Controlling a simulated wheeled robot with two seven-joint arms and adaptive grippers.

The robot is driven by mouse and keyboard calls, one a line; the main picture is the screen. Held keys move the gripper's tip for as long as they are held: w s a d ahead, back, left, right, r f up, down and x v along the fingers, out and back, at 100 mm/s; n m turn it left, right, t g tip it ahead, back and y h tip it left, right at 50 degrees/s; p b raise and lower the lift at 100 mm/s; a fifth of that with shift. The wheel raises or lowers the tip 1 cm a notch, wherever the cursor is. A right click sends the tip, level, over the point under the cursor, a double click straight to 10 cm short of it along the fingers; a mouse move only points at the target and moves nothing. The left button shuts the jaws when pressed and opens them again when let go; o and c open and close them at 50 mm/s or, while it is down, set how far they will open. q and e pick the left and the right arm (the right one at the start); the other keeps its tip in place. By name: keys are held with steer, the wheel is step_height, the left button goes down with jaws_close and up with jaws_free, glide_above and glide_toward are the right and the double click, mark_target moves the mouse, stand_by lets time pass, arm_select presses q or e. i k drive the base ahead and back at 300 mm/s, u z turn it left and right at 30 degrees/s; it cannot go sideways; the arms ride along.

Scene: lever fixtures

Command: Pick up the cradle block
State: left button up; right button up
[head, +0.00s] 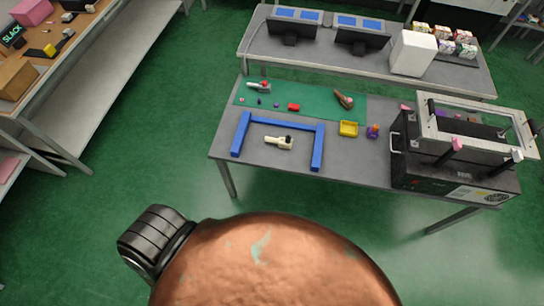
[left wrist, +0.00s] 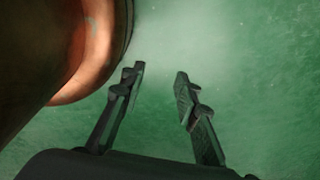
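My left gripper (left wrist: 160,76) shows in the left wrist view. Its two fingers are apart with nothing between them, over bare green floor. My right gripper is in neither view. In the head view, small parts lie on the grey table (head: 350,172), far from my body; I cannot tell which is the cradle block. They include a beige part with a black end (head: 279,141), a red block (head: 294,107), a yellow tray-like part (head: 348,128), a purple part with an orange top (head: 373,131) and a grey lever-like part with a red tip (head: 259,87).
A blue U-shaped frame (head: 279,122) surrounds the beige part on three sides. A green mat (head: 320,103) lies behind it. A black machine with a metal frame (head: 455,165) fills the table's right end. A bench with monitors (head: 362,40) stands behind. The floor before the table is clear.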

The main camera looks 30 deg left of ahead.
mark_target(287, 143)
steer(key=k, duration=0.2)
steer(key=u, duration=0.95)
